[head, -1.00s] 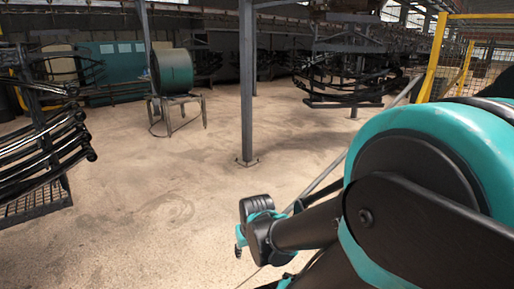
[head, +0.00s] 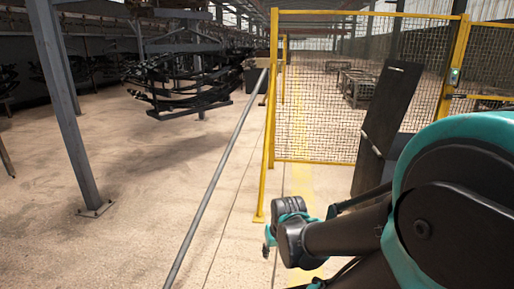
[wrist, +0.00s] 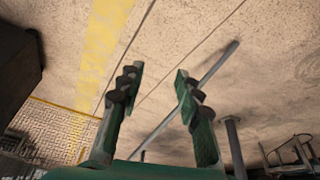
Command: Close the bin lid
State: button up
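A dark grey bin (head: 369,168) stands at the right in the head view, partly hidden behind my arm. Its flat dark lid (head: 393,105) is raised, standing steeply and leaning a little to the right. In the wrist view, a dark boxy shape (wrist: 15,70) at the left edge may be the bin. My gripper (wrist: 158,82) is open and empty, its two green fingers apart above bare floor. In the head view my arm's end is low, left of the bin and apart from it; the fingers are not clear there.
A yellow-framed mesh fence (head: 320,90) stands behind the bin. A long grey pole (head: 222,175) crosses the view left of my arm. The floor between is mostly clear.

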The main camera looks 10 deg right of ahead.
aim_at(397, 85)
jog(key=i+l+z, duration=0.35)
jog(key=i+z, duration=0.35)
jog(key=i, duration=0.2)
jog(key=i+l+z, duration=0.25)
jog(key=l, duration=0.2)
jog(key=i+l+z, duration=0.25)
jog(key=l, duration=0.15)
